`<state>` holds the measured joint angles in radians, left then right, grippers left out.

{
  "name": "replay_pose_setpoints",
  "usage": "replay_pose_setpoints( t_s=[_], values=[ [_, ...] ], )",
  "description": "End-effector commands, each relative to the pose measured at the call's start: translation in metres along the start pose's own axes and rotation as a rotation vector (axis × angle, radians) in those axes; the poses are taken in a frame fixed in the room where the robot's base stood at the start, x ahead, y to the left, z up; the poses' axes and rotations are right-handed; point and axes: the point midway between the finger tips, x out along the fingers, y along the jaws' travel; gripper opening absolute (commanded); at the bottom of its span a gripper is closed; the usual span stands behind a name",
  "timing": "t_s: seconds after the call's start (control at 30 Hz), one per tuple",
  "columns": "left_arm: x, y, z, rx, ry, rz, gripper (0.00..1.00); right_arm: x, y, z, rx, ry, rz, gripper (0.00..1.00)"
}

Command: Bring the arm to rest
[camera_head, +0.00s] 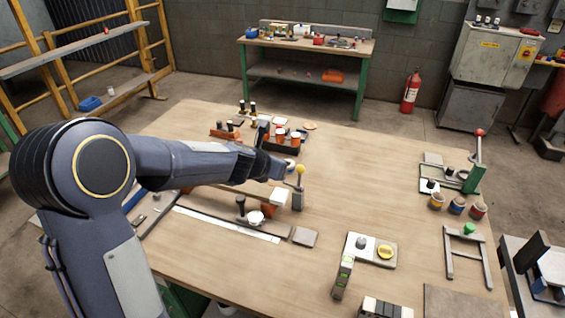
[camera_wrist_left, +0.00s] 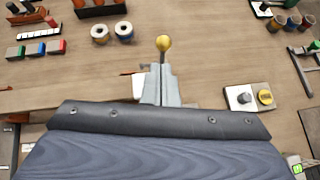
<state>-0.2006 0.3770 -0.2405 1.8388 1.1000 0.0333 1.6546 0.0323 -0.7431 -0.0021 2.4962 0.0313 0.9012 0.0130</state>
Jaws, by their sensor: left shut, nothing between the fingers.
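My left arm reaches in from the left over the wooden table (camera_head: 350,150). My left gripper (camera_head: 284,171) is shut and empty, above the table's middle. Its tip is just left of a lever with a yellow ball knob (camera_head: 299,170) on a grey post, and I cannot tell whether they touch. In the left wrist view the yellow knob (camera_wrist_left: 163,43) stands straight ahead beyond the dark edge of my own wrist. The grey upright shape below it is partly covered, and the fingers are hard to tell apart there. My right gripper is not in view.
Behind the gripper stands a dark tray (camera_head: 290,148) with red-topped items. Nearer the front lie a metal strip (camera_head: 225,225), a plate with a yellow disc (camera_head: 385,251) and a level (camera_head: 343,277). A red-knobbed lever (camera_head: 478,133) stands right. The table's centre right is clear.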

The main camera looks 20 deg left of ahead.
Motion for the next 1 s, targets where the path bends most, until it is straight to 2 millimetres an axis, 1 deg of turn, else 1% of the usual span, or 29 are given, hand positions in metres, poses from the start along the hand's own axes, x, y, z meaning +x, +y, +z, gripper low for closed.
replay_pose_setpoints(
  t_s=[0.03, 0.1, 0.53, 0.63, 0.67, 0.77, 0.83, 0.87, 0.9, 0.93, 0.97, 1.0],
  values=[
    [-0.004, 0.0, 0.002, 0.0, 0.0, -0.001, 0.0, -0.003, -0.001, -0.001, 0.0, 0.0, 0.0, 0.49],
    [-0.006, 0.0, 0.002, -0.001, 0.0, -0.001, 0.0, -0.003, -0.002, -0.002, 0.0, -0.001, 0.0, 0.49],
    [-0.006, 0.0, 0.002, 0.0, 0.0, -0.001, 0.0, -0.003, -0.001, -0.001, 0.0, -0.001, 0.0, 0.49],
    [-0.014, -0.001, 0.003, 0.044, -0.009, -0.016, 0.0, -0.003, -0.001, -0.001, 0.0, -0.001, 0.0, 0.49],
    [-0.02, -0.002, 0.005, 0.08, -0.015, -0.027, 0.0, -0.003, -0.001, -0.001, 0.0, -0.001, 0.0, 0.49],
    [-0.055, -0.011, 0.007, 0.304, -0.054, -0.091, 0.0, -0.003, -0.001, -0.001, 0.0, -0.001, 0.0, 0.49],
    [-0.092, -0.022, 0.003, 0.552, -0.096, -0.151, 0.0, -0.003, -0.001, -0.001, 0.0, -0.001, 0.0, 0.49],
    [-0.109, -0.028, -0.001, 0.676, -0.115, -0.176, 0.0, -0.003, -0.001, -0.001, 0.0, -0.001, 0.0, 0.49],
    [-0.132, -0.036, -0.009, 0.85, -0.142, -0.209, 0.0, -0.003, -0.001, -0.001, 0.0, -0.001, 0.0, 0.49],
    [-0.149, -0.043, -0.017, 0.983, -0.16, -0.232, 0.0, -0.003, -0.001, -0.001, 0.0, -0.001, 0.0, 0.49],
    [-0.165, -0.049, -0.027, 1.117, -0.176, -0.255, 0.0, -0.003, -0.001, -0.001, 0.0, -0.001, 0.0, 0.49],
    [-0.186, -0.057, -0.041, 1.296, -0.196, -0.281, 0.0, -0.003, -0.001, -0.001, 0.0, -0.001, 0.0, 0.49]
  ],
)
